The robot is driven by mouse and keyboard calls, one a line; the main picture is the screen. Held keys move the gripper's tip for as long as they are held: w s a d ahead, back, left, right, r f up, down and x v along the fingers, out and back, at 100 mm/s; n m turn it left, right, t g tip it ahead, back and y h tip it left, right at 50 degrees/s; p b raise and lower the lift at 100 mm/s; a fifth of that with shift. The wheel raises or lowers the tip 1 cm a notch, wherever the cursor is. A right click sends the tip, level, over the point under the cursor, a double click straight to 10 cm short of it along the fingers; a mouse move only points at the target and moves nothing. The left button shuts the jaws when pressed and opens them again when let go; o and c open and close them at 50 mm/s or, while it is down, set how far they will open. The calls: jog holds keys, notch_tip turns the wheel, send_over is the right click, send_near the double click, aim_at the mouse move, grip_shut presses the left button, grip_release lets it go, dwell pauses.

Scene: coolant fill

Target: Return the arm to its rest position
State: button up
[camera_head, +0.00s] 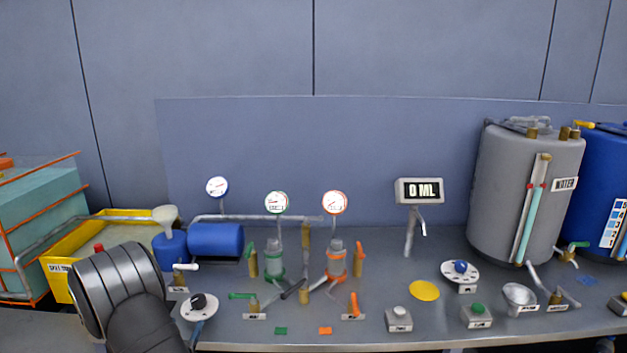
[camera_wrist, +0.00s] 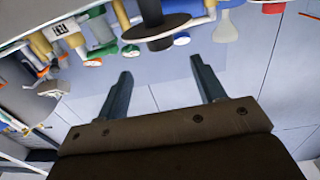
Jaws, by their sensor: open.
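My gripper (camera_wrist: 160,64) shows in the wrist view with its two dark fingers wide apart. Nothing is held between them. Beyond the fingers is a plain blue-grey panel, and the bench fittings lie along the top of that view, apart from the fingers. In the head view a dark, ribbed part of my arm fills the lower left, in front of the bench. My fingers cannot be made out in the head view.
The bench (camera_head: 450,260) carries several valves, gauges and knobs. A blue tank (camera_head: 215,240) lies just right of my arm, and a yellow bin (camera_head: 60,285) is at left. A grey water tank (camera_head: 510,190) stands at right.

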aim_at(201, 304)
jog(key=w, duration=1)
jog(key=shift+w+d, duration=0.25)
jog(key=shift+w, duration=0.25)
jog(key=shift+n+y, duration=1.5)
jog(key=shift+y, duration=0.8)
jog(key=shift+d+n+g+y, duration=0.1)
jog(key=shift+n+g+y, duration=0.85)
jog(key=shift+y, duration=0.65)
jog(key=shift+n+g+y, duration=0.65)
jog(key=shift+n+y, duration=0.6)
jog(key=shift+y, duration=0.35)
jog(key=v, duration=0.9)
jog(key=shift+s, duration=0.35)
